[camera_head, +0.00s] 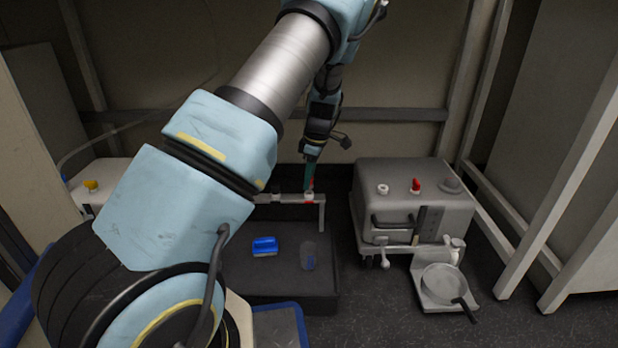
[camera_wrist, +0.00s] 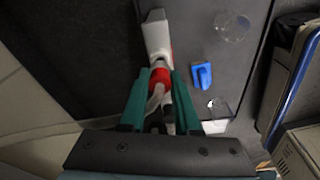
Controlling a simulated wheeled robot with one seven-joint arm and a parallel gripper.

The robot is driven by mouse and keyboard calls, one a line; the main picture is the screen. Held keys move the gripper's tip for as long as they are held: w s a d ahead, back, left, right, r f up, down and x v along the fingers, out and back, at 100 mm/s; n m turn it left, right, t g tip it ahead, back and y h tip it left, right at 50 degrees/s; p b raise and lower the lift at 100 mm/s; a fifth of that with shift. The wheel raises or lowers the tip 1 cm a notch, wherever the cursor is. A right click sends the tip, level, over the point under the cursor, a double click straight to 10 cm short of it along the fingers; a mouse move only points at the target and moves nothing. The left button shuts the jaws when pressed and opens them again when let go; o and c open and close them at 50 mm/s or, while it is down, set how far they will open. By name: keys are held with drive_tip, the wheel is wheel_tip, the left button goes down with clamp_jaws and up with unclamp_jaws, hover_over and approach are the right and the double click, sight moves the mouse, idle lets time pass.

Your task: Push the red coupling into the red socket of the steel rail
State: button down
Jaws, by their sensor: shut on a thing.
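The steel rail (camera_head: 264,198) stands across the back of the dark tray, and its pale bar also shows in the wrist view (camera_wrist: 157,38). My gripper (camera_wrist: 162,82) has green fingers shut on the red coupling (camera_wrist: 160,75), with a pale hose between the fingers. In the head view my gripper (camera_head: 310,170) points down above the right part of the rail, and the red coupling (camera_head: 311,184) shows at its tips. The red socket (camera_head: 309,201) shows on the rail right below it. Whether coupling and socket touch, I cannot tell; the wrist view hides the socket.
The dark tray (camera_head: 285,290) holds a blue block-like object (camera_head: 264,246) and a clear item (camera_head: 309,257). A grey machine (camera_head: 412,190) with a red knob stands on the right, a pan on a scale-like base (camera_head: 441,285) before it. A yellow-capped white box (camera_head: 91,186) is at left.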

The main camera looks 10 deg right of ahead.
drive_tip(key=shift+f, duration=1)
idle(0.9)
drive_tip(key=c, duration=0.5)
unclamp_jaws()
drive_tip(key=shift+c, duration=0.2)
